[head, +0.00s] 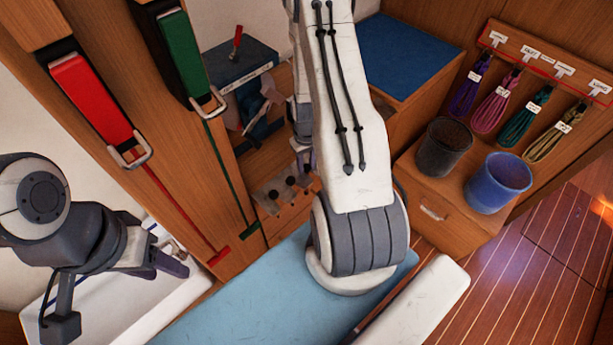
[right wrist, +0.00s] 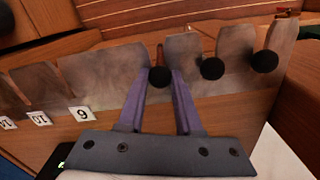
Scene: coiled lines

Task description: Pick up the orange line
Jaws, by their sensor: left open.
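I cannot make out an orange line in either view. Coiled lines hang on hooks at the upper right of the head view: purple (head: 467,96), magenta (head: 495,104), teal (head: 526,117) and olive (head: 556,133). My left gripper (head: 172,265) is open and empty over a white surface at the lower left, far from the coils. My right gripper is mostly hidden behind its arm in the head view. In the right wrist view my right gripper (right wrist: 160,78) has its purple fingers apart, with a black knob (right wrist: 159,77) between the tips. Contact is unclear.
Two more black knobs (right wrist: 212,68) are in the same row. A dark bucket (head: 441,150) and a blue bucket (head: 497,184) stand on a wooden cabinet below the coils. A blue cushion (head: 250,305) lies in front. Red and green straps (head: 92,98) hang on wood at left.

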